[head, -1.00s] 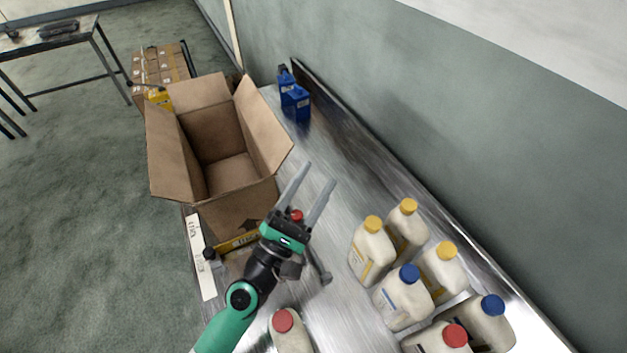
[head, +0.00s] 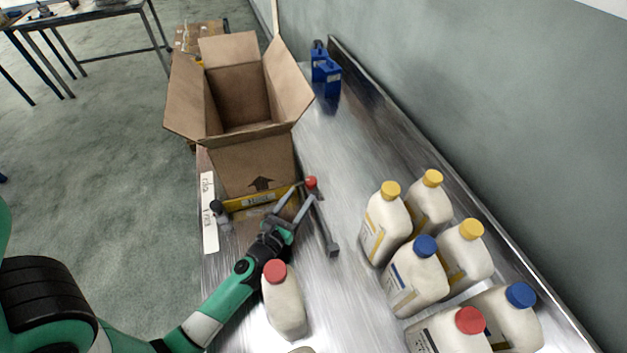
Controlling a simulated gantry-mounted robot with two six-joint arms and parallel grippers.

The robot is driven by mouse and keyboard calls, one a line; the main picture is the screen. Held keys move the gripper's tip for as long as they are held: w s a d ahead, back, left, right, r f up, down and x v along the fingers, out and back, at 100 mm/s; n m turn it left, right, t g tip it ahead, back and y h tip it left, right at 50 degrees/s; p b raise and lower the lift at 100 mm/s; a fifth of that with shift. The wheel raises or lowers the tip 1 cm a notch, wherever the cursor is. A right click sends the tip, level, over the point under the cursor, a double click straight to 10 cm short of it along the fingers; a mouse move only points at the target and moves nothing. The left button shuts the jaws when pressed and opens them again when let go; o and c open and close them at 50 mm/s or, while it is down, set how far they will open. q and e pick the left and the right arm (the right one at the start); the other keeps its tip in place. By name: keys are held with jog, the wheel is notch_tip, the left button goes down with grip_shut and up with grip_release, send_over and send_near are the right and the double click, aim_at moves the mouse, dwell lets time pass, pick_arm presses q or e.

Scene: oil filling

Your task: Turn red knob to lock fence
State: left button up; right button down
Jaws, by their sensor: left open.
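The red knob (head: 311,182) sits on top of the fence hardware, at the front right corner of the open cardboard box. A yellow bar (head: 240,202) runs along the box's front, and a grey metal bar (head: 326,228) extends from near the knob toward the front. My left gripper (head: 302,195) is open, its fingertips pointing at the knob from the near side. The tips are close to the knob; I cannot tell whether they touch it. My right gripper is not in view.
The open cardboard box (head: 250,165) stands behind the yellow bar. A red-capped bottle (head: 284,305) stands close beside my left wrist. Several white bottles with yellow, blue and red caps stand at the right. Blue containers (head: 330,80) stand at the back. The metal table (head: 345,145) is clear in between.

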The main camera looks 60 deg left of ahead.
aim_at(308, 185)
pick_arm(q)
jog(key=x, duration=0.7)
jog(key=shift+w+a, duration=0.1)
jog(key=shift+w, duration=0.1)
